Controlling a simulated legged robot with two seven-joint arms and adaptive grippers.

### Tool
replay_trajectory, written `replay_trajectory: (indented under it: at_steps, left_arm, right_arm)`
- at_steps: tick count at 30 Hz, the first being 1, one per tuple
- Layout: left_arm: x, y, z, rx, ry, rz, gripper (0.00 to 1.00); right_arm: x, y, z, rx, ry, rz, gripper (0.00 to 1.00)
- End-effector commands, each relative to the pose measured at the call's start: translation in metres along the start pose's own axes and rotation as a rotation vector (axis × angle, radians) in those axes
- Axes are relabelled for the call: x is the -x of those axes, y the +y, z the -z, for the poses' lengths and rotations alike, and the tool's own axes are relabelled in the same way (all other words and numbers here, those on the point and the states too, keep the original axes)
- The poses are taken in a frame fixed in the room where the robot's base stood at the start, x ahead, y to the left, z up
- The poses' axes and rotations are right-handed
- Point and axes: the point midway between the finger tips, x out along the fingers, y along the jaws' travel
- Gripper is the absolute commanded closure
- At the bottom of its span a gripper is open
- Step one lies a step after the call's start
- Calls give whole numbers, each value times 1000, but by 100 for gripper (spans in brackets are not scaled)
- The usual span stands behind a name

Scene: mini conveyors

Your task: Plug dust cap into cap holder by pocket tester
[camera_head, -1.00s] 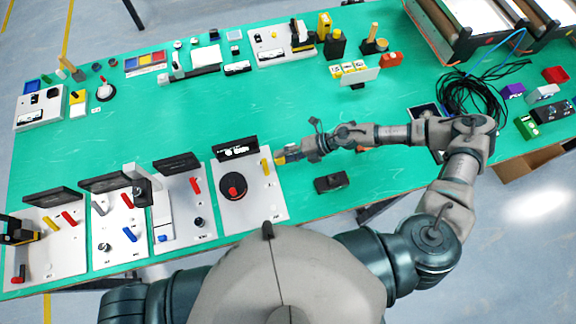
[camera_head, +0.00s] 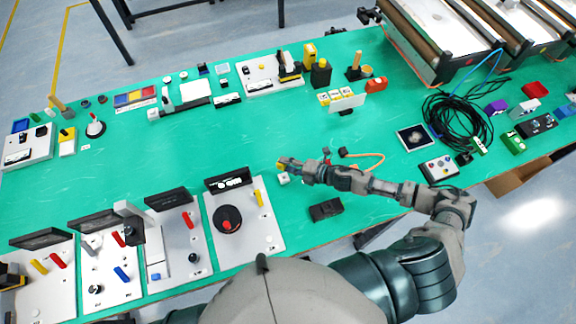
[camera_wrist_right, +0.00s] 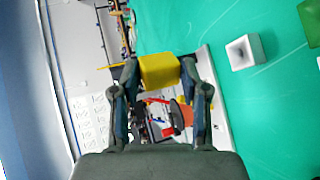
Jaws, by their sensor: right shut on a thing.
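My right gripper (camera_head: 284,164) is shut on a small yellow block-like piece, which looks like the dust cap (camera_head: 280,163). In the right wrist view the yellow dust cap (camera_wrist_right: 160,70) sits between the two fingertips (camera_wrist_right: 160,78). A small white block with a square opening, perhaps the cap holder (camera_head: 283,179), stands on the green table just below the gripper in the head view. In the right wrist view the white block (camera_wrist_right: 245,52) is right of the fingers, apart from the cap. A dark box (camera_head: 325,209), possibly the pocket tester, lies nearby. My left gripper is not in view.
A white panel with a red-and-black knob (camera_head: 228,219) stands left of the gripper. A white box with knobs (camera_head: 439,169) and a black cable coil (camera_head: 458,122) lie right of it. The middle of the green table (camera_head: 225,135) is clear.

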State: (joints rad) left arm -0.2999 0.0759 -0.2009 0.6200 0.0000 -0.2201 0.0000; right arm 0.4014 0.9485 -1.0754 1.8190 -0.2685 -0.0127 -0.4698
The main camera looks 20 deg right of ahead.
Motion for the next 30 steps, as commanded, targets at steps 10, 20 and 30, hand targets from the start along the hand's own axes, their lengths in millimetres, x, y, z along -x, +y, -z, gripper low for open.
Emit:
replay_trajectory:
  at_steps: [10, 20, 30]
  left_arm:
    - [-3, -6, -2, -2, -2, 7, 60]
    - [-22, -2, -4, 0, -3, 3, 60]
    - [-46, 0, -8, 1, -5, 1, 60]
  right_arm:
    - [2, -2, -2, -2, 3, -8, 100]
    - [-3, -22, -1, -1, 4, -20, 100]
    - [-14, -53, -1, -1, 5, -20, 100]
